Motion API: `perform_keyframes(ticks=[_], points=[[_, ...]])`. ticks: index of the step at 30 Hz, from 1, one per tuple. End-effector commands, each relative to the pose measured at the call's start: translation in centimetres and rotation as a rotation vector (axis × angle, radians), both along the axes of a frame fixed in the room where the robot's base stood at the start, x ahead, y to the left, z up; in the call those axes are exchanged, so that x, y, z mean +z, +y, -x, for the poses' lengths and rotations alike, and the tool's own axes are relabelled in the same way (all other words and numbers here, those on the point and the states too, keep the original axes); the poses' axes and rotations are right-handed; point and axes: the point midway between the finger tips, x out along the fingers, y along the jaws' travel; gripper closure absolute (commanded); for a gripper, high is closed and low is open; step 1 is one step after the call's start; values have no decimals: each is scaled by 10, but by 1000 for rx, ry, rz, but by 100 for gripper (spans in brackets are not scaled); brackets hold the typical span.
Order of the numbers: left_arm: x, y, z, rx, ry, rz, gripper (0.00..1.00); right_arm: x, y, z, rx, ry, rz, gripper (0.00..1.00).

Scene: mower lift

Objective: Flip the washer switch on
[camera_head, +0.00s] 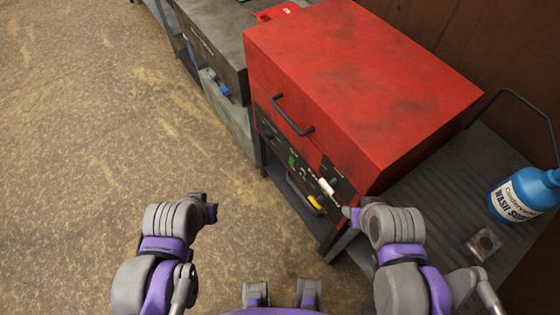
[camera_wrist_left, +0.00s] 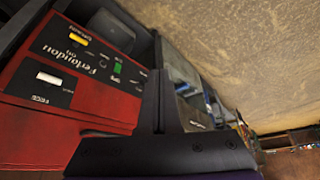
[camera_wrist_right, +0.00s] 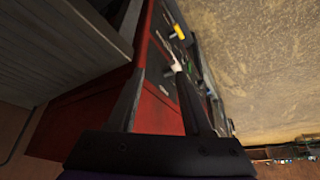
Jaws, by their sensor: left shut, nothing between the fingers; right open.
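The red washer (camera_head: 360,75) has a dark front panel with a white switch (camera_head: 327,186), a yellow switch (camera_head: 314,202) and a small green part (camera_head: 291,160). The left wrist view shows the white switch (camera_wrist_left: 48,78), the yellow one (camera_wrist_left: 79,40) and the green part (camera_wrist_left: 117,68) among upside-down labels. My left gripper (camera_head: 211,211) is shut and empty, out over the floor left of the washer. My right gripper (camera_head: 350,213) is open and empty close to the panel's right end. In the right wrist view the white switch (camera_wrist_right: 175,66) appears by one fingertip; I cannot tell whether they touch.
A black handle (camera_head: 290,115) juts from the washer's front. A grey shelf (camera_head: 425,185) beside it carries a blue wash bottle (camera_head: 525,192) and a small metal block (camera_head: 484,243). A grey cabinet (camera_head: 215,40) stands beyond the washer. Open floor (camera_head: 90,120) fills the left.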

Motion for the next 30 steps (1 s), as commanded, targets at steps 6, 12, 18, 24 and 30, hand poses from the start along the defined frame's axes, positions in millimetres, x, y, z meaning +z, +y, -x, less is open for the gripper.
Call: perform_keyframes(ticks=[6,12,18,24,30], points=[[0,0,0,0,0,0,100,0,0,0,0,0,0,50],[-11,-5,-5,11,13,42,100,-10,0,3,0,6,0,43],[-59,-33,-39,61,58,261,100,-50,0,12,0,23,0,43],[-117,-65,-95,113,81,566,100,-92,0,18,0,38,0,43],[-180,-81,-149,150,67,874,100,-134,0,20,0,51,0,43]])
